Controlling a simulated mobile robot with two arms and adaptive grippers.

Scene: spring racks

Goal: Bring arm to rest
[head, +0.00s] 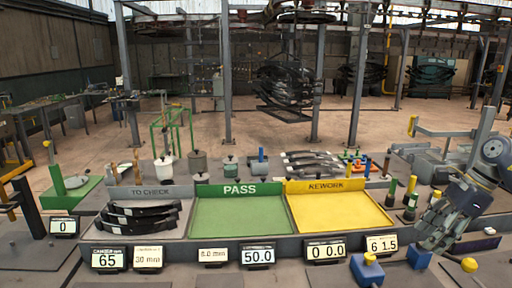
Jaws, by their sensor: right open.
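My right gripper (432,238) hangs at the right of the head view, just right of the yellow REWORK tray (341,212). It is open, and no object shows between its fingers. Several black leaf springs (140,214) lie stacked in the grey TO CHECK tray (113,192) at the left. The green PASS tray (237,218) in the middle is empty, and so is the REWORK tray. My left gripper does not show.
Small displays, one reading 65 (108,258), line the front edge. Blue blocks (367,270) with a yellow knob stand at the front right, near my gripper. Dark posts with coloured tops (411,205) stand beside it. Pots (164,169) and more springs (312,162) stand behind the trays.

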